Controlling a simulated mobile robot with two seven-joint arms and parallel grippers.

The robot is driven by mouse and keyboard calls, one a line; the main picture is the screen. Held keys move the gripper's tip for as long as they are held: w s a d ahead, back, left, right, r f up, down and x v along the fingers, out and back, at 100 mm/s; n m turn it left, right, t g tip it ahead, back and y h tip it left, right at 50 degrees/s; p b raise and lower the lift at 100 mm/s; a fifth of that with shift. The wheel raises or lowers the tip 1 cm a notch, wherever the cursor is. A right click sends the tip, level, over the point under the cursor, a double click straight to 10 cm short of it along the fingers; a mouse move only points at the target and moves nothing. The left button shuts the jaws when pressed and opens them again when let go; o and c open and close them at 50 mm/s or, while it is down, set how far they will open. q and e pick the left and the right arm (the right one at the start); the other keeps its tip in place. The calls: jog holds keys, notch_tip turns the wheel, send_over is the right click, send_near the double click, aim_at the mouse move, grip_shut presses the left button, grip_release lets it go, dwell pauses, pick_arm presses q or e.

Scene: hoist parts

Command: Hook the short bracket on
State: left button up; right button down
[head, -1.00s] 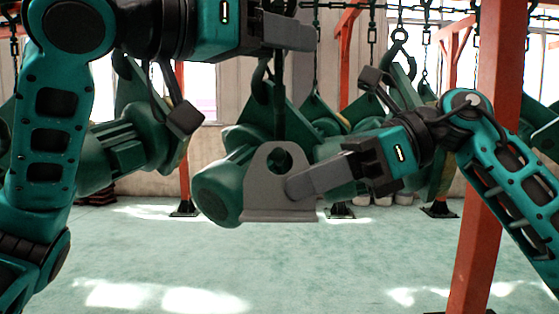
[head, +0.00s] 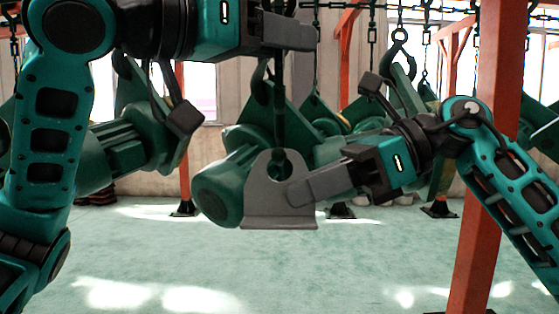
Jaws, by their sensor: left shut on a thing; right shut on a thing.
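The short bracket (head: 262,205) is a grey plate with a round hole near its top and a wide flat foot. It stands upright in mid-air in the middle of the head view. My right gripper (head: 303,191) is shut on its right side. My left gripper (head: 288,36) is above, shut on a dark upright hook (head: 279,98). The hook's lower end overlaps the bracket's top edge and hole, in front of the rim at that spot. Whether the rim rests in the hook's bend is too dark to tell.
Green hoist motors hang behind, one (head: 220,190) just left of the bracket and one (head: 140,150) further left. An orange post (head: 487,190) stands by my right arm. The floor (head: 300,270) below is clear.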

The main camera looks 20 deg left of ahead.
jog(key=shift+r, duration=0.1)
jog(key=c, duration=1.2)
grip_release()
jog(key=shift+o, duration=0.5)
jog(key=v, duration=0.8)
